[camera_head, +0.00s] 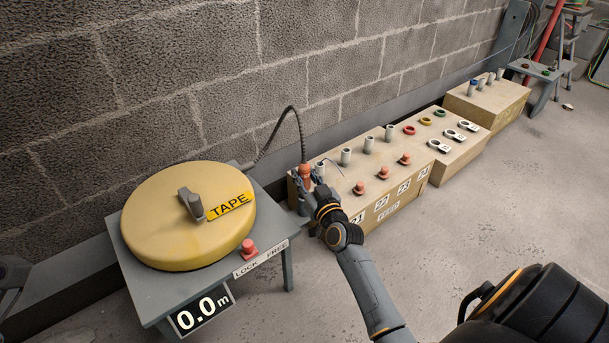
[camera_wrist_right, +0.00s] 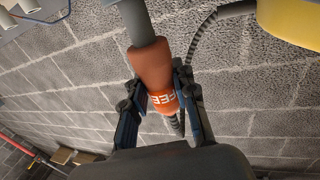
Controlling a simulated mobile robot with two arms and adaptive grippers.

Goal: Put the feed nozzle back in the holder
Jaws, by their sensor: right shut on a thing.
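The feed nozzle (camera_head: 305,172) is an orange-brown piece at the left end of the wooden conduit box (camera_head: 345,205). It also shows in the right wrist view (camera_wrist_right: 155,68), with part of its lettering readable. My right gripper (camera_head: 312,190) is shut around the nozzle; its fingers (camera_wrist_right: 160,105) flank it in the wrist view. A grey tube (camera_wrist_right: 134,22) meets the nozzle's end there; I cannot tell whether it is the holder. A dark hose (camera_head: 290,110) arches from the reel to the nozzle.
The yellow tape reel (camera_head: 185,220) stands on a grey table with a red button (camera_head: 248,247) and a display reading 0.0 m (camera_head: 200,310). Several grey conduit stubs and red pegs (camera_head: 382,172) rise from the box.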

